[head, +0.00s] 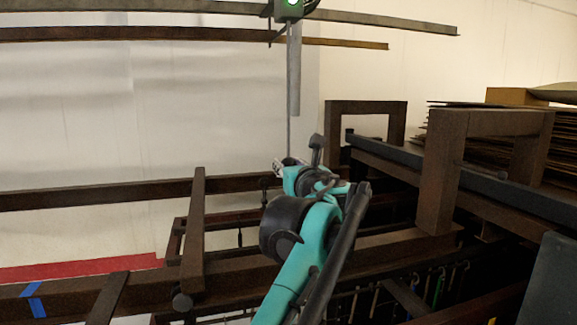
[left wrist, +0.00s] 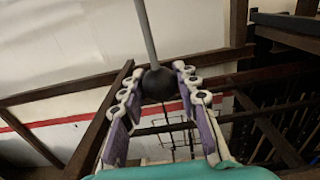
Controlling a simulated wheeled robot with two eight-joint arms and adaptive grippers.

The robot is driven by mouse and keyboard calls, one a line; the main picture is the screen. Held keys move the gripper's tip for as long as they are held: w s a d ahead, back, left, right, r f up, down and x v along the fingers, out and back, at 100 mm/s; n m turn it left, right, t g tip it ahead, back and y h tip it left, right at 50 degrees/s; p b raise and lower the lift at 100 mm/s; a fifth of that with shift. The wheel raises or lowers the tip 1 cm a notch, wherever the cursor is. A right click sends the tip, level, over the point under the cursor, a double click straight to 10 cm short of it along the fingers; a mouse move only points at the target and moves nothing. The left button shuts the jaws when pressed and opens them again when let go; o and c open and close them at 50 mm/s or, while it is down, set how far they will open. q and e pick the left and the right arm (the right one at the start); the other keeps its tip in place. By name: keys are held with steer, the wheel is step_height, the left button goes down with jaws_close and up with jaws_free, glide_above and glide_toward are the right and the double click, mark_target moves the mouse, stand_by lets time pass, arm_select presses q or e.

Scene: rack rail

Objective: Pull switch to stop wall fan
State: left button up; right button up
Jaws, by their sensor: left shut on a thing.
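A green box with a lit green light (head: 290,7) sits at the top of the head view, on a rail. A grey rod (head: 294,70) hangs below it, and a thin cord runs on down to my left gripper (head: 290,165). In the left wrist view a grey cord (left wrist: 146,32) ends in a dark round knob (left wrist: 158,84). The knob is between the fingertips of my left gripper, which is shut on it. The fingers partly cover the knob's sides. I cannot make out a fan in either view. My right gripper is not in view.
Brown rails (head: 120,35) cross the pale wall at the top. A brown frame with a stack of flat sheets (head: 490,130) stands at the right. Dark beams (head: 80,295) and a row of hanging items (head: 390,295) lie below. The space before the wall at left is open.

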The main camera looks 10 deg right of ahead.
arm_select(q)
steer(key=shift+f, duration=0.15)
steer(key=shift+f+b, duration=0.65)
steer(key=shift+f, duration=0.25)
steer(key=shift+r, duration=0.2)
steer(key=shift+r+p, duration=0.9)
steer(key=shift+p, duration=0.15)
steer(key=o, duration=1.2)
steer(key=shift+o, duration=0.2)
